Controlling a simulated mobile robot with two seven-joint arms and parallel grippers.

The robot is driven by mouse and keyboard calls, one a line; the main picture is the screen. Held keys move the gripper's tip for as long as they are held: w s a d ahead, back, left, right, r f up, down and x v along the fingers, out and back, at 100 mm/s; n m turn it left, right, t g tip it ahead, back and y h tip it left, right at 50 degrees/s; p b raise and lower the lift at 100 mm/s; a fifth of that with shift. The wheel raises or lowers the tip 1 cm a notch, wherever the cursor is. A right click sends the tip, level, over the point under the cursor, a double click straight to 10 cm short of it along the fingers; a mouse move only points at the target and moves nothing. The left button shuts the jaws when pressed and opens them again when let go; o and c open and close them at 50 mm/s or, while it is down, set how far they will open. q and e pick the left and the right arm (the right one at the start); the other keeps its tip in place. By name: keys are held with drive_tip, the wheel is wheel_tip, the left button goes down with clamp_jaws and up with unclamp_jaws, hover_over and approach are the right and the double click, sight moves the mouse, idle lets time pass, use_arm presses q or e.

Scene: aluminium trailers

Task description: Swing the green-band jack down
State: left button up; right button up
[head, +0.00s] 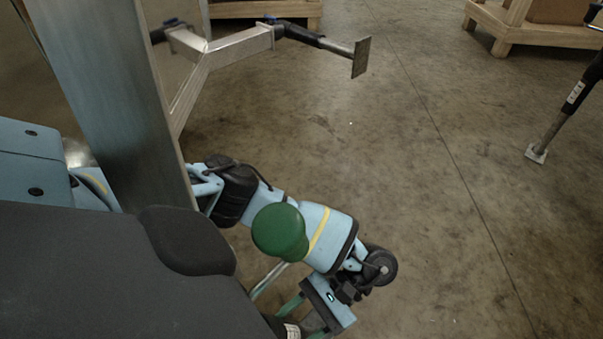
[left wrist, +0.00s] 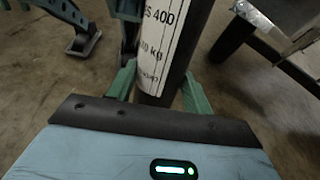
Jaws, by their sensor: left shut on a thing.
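My left gripper (head: 302,321) is low in the head view, at the bottom edge. In the left wrist view its two green fingers (left wrist: 158,86) are shut around a black jack tube with a white printed label (left wrist: 155,45). The tube rises through the top of that view, slightly tilted. In the head view only a little of the held tube's label (head: 292,330) shows, and the rest is cut off or hidden. No green band is visible on the held tube, and its foot cannot be made out. My right gripper is not in view.
An aluminium trailer frame (head: 190,85) stands at upper left, with a jack (head: 335,47) sticking out sideways, its foot plate to the right. Another jack (head: 572,105) slants down at far right. Wooden crates (head: 507,30) stand behind. The middle concrete floor (head: 430,200) is clear.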

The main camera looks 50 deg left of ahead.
use_arm(q)
drive_tip(key=shift+s+d+f+g, duration=0.1)
drive_tip(key=shift+s+f+g, duration=0.15)
drive_tip(key=shift+s+g, duration=0.35)
drive_tip(key=shift+s+d+f+g, duration=0.1)
drive_tip(key=shift+s+f+g, duration=0.15)
drive_tip(key=shift+s+g, duration=0.35)
drive_tip(key=shift+s, duration=0.15)
drive_tip(key=o, duration=1.4)
drive_tip(key=shift+c, duration=0.2)
